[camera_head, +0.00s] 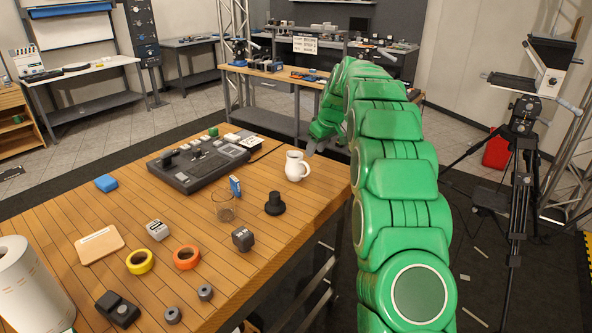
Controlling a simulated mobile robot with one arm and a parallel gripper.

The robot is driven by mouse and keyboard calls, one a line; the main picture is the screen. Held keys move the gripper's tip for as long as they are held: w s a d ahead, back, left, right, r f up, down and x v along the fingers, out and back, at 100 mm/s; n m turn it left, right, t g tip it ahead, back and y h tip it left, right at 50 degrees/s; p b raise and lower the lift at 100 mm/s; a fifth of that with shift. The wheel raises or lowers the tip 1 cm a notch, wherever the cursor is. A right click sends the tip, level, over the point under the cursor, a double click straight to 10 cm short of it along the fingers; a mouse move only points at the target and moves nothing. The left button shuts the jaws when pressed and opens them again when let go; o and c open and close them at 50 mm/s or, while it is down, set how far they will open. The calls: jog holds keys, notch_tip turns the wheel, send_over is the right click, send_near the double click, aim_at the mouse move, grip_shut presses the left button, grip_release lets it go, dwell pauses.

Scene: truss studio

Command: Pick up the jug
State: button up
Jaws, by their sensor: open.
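The jug (294,166) is small and white and stands upright near the right edge of the wooden table (200,276), its handle facing right.
A black stepped knob (275,204), a clear glass (225,207) and a blue box (235,186) stand near the jug. A dark control console (198,162) lies to the left. Tape rolls (187,257) lie nearer. A camera tripod (522,150) stands at right.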

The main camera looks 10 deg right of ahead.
aim_at(307, 164)
jog(key=shift+a+x, duration=0.2)
jog(key=shift+x, duration=3.75)
grip_shut()
jog(key=shift+r, duration=0.1)
